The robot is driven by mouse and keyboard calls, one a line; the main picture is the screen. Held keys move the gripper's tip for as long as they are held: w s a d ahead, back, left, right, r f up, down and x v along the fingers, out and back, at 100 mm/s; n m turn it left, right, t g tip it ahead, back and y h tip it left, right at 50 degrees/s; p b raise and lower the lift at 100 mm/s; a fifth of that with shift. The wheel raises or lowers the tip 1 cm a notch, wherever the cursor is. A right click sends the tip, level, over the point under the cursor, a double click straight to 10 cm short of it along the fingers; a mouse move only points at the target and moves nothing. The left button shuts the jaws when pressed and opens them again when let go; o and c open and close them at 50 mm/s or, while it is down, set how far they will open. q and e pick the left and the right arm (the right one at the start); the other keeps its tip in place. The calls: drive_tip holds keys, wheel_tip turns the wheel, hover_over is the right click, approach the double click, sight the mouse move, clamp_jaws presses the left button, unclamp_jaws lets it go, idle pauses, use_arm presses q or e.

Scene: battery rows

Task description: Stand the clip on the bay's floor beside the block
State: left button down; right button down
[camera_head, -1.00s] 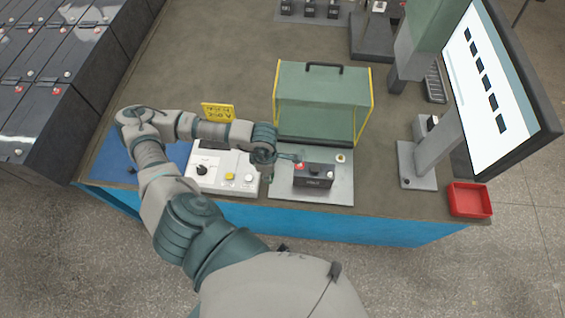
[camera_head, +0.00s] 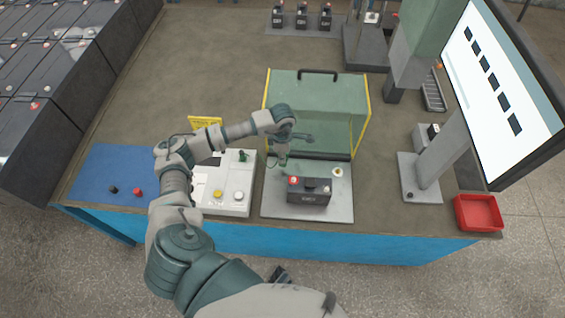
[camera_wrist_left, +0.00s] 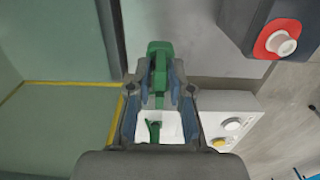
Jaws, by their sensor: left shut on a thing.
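My left gripper (camera_wrist_left: 160,88) is shut on a green clip (camera_wrist_left: 159,62), which sticks out past the fingertips in the left wrist view. In the head view this gripper (camera_head: 283,160) points down over the back left of the bay's grey floor plate (camera_head: 338,208), in front of the green guard. The dark block (camera_head: 308,192) with a red terminal stands on the plate, to the right of the gripper. It also shows in the left wrist view (camera_wrist_left: 240,22), apart from the clip. I cannot tell whether the clip touches the floor. My right gripper is not in view.
A green see-through guard (camera_head: 300,95) with yellow edges stands behind the block. A white control box (camera_head: 228,200) with buttons and a green part lies left of the plate. A red tray (camera_head: 478,213) and a monitor (camera_head: 495,80) are at the right.

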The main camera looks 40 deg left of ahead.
use_arm(q)
wheel_tip(320, 180, down, 4)
drive_tip(key=shift+f, duration=0.2)
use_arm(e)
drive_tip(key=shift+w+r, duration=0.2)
use_arm(q)
drive_tip(key=shift+f, duration=0.1)
drive_tip(key=c, duration=1.2)
unclamp_jaws()
drive_tip(key=shift+o, duration=0.7)
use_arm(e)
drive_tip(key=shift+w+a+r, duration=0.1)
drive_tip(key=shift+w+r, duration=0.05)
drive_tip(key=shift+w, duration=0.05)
use_arm(q)
wheel_tip(320, 180, up, 12)
drive_tip(key=shift+f, duration=0.2)
drive_tip(key=shift+r, duration=0.35)
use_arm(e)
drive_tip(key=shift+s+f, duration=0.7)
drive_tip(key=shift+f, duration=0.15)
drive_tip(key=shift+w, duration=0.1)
